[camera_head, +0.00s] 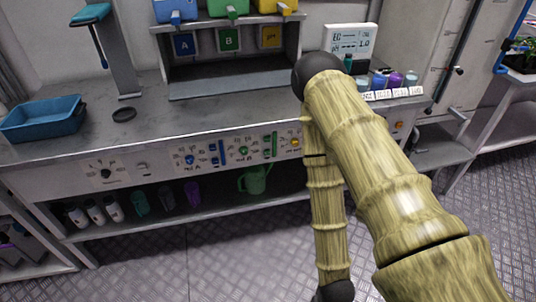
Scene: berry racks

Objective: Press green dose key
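The front panel (130,163) of the grey bench carries coloured controls. A round green control (243,152) sits near the middle of the panel, with small dark marks around it and a green upright bar (269,146) to its right. Which of these is the dose key is too small to tell. A blue round control (190,159) is to the left and a yellow one (295,143) to the right, close to my arm. My arm crosses the right half of the view and bends down past the panel. My gripper is not in view.
Blue, green and yellow containers (228,8) stand on a shelf above the bench. A blue tray (44,119) and a black disc (124,114) lie on the left. A green watering can (254,180) and several bottles stand underneath. The floor (150,262) in front is clear.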

